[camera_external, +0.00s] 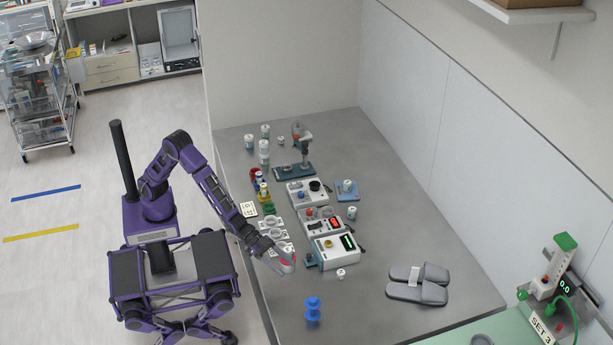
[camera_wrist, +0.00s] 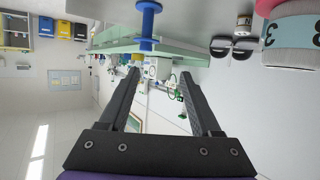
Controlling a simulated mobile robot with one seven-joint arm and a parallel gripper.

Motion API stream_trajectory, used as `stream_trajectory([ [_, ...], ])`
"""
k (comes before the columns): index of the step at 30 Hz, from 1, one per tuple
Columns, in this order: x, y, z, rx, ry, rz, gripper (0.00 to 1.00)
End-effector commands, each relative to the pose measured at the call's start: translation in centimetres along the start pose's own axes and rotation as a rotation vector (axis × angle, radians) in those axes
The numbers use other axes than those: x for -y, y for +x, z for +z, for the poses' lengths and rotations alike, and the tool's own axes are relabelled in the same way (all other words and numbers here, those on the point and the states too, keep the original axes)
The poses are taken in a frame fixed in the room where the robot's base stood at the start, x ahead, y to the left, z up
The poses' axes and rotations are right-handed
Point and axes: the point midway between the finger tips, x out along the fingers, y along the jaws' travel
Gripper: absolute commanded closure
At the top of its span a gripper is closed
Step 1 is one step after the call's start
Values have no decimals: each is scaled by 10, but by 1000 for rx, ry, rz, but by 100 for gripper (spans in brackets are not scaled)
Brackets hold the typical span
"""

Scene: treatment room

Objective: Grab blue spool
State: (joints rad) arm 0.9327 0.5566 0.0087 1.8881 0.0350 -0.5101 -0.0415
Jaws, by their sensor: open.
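The blue spool (camera_external: 312,309) stands upright on the grey table (camera_external: 376,318) near its front edge in the external view. In the wrist view, which is turned on its side or upside down, the blue spool (camera_wrist: 148,22) shows at the top, beyond the fingers. My gripper (camera_external: 284,262) is over the table's left edge, up and to the left of the spool and apart from it. In the wrist view my gripper (camera_wrist: 150,80) has its two dark fingers spread, with nothing held between them.
Instruments with displays (camera_external: 333,249) stand just right of my gripper, with a small white jar (camera_external: 341,273) in front. Grey slippers (camera_external: 418,284) lie to the right. Several jars and small items stand farther back. The table around the spool is clear.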

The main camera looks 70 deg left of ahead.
Motion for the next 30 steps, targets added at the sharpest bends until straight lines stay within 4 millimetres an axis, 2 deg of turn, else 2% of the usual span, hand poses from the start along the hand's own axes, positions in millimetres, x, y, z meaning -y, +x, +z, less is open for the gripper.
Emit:
stream_trajectory([
  [1,-12,1,10,13,10,11,35],
  [3,-21,1,19,23,17,18,35],
  [8,-28,10,25,30,23,23,35],
  [21,-29,91,28,29,23,23,35],
  [25,-30,110,28,29,21,23,35],
  [30,-30,122,28,29,22,23,35],
])
